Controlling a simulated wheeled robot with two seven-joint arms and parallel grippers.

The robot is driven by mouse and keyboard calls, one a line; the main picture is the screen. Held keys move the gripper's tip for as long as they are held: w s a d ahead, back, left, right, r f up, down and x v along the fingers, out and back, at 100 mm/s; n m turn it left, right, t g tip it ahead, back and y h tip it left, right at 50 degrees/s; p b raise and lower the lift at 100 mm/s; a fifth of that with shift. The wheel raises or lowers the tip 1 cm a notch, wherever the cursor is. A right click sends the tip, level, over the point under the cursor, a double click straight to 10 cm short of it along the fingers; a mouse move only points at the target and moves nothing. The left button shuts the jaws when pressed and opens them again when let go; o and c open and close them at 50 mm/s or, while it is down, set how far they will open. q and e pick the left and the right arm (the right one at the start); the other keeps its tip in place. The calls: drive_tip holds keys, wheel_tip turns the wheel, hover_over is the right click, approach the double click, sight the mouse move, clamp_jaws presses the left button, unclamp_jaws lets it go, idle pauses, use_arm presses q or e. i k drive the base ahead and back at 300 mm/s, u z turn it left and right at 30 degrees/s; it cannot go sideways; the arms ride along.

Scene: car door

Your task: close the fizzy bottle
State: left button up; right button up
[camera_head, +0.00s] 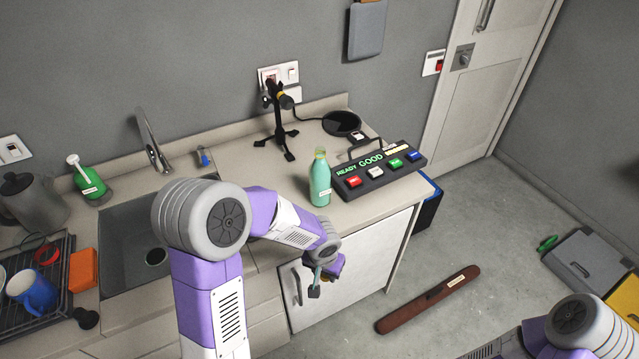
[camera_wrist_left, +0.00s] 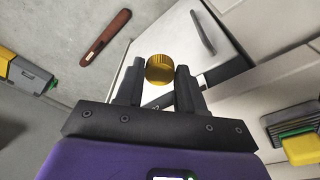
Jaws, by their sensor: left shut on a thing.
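The green bottle (camera_head: 319,182) with a small white label stands upright on the counter, left of the button panel. No separate cap can be made out on its pale green top. My left gripper (camera_head: 318,283) is in front of the counter's front edge, below and apart from the bottle. In the left wrist view, my left gripper (camera_wrist_left: 160,78) is shut on a round gold cap (camera_wrist_left: 160,68) with ridged sides, held between the fingertips. The bottle is not in the wrist view. My right gripper is out of view; only part of my right arm shows at lower right.
A black button panel (camera_head: 380,170) stands right of the bottle, with a small tripod (camera_head: 280,130) behind. A sink (camera_head: 135,240), a green soap dispenser (camera_head: 88,180) and a dish rack (camera_head: 35,295) are at left. A cabinet door handle (camera_head: 297,287) is close to my left gripper.

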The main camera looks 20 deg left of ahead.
sight(320, 170)
drive_tip(key=k, duration=0.5)
drive_tip(key=z, duration=1)
drive_tip(key=i, duration=0.7)
drive_tip(key=u, duration=2.1)
